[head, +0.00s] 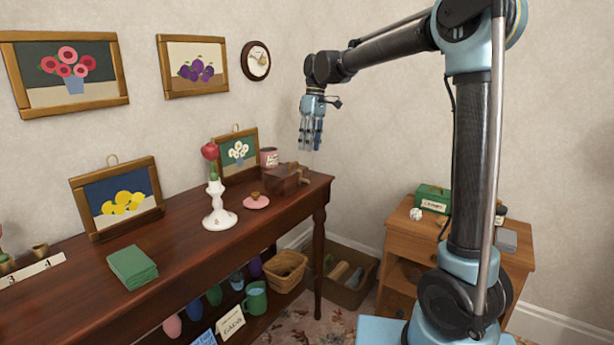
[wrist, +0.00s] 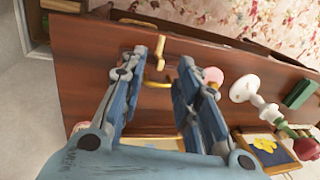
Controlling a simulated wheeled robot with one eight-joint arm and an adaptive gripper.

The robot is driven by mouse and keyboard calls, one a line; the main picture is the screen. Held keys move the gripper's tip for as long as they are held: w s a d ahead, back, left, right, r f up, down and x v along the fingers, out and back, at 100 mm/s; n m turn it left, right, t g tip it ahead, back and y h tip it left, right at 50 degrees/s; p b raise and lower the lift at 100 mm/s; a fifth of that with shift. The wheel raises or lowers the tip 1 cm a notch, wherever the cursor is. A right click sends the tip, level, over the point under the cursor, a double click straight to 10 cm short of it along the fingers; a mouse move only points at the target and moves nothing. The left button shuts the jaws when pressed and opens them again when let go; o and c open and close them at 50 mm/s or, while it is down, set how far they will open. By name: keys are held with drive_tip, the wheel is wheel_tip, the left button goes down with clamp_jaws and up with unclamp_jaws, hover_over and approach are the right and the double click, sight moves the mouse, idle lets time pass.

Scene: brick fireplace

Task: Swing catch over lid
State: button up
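A dark brown wooden box (head: 283,184) stands at the right end of the long dark table, with lighter wooden or brass-coloured parts at its right side. In the wrist view a curved gold-coloured piece (wrist: 159,50) and a yellow bar (wrist: 158,85) show between my fingers; I cannot tell for sure which is the catch. The box's lid edge is hard to make out there against the similar brown wood. My gripper (head: 311,146) hangs fingers down above and slightly right of the box, apart from it. Its fingers (wrist: 163,62) are spread and hold nothing.
A pink round piece with a wooden knob (head: 256,202), a white stand (head: 218,215) with a red top, a pink tin (head: 269,157) and a flower picture (head: 240,152) stand near the box. Green cloths (head: 132,267) lie further left. A small cabinet (head: 400,242) stands right.

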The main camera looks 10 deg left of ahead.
drive_tip(key=f, duration=0.3)
drive_tip(key=s+f, duration=0.1)
drive_tip(key=f, duration=0.3)
drive_tip(key=s+f, duration=0.1)
drive_tip(key=f, duration=0.2)
drive_tip(key=shift+a+f, duration=0.4)
clamp_jaws()
